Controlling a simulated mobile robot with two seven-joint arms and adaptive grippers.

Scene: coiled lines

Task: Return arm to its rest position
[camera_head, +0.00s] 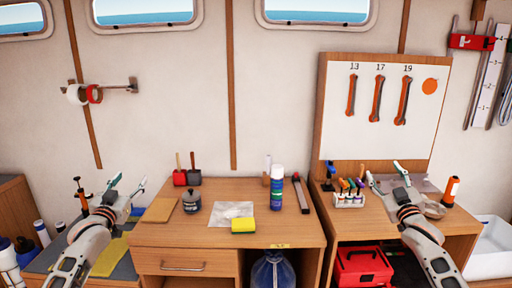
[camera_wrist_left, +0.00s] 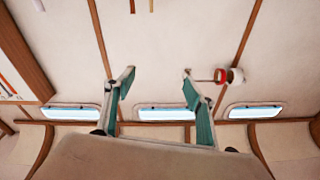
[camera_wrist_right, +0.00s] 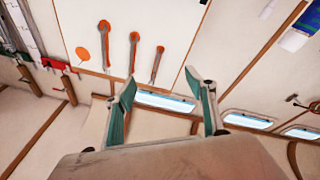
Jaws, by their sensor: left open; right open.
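My left gripper (camera_head: 124,187) is raised at the left of the head view, beside the left end of the wooden desk. Its fingers are spread and empty in the left wrist view (camera_wrist_left: 158,95), with bare wall beyond. My right gripper (camera_head: 386,177) is raised in front of the right-hand cabinet, below the tool board. Its fingers are spread and empty in the right wrist view (camera_wrist_right: 165,100), with the board and wall beyond. Neither gripper visibly holds anything.
The wooden desk (camera_head: 160,236) bears a yellow sponge (camera_head: 243,226), a blue spray can (camera_head: 276,187) and a dark jar (camera_head: 192,202). The tool board (camera_head: 340,128) holds orange wrenches. A rack of small tools (camera_head: 349,200) and an orange bottle (camera_head: 450,191) stand near my right gripper.

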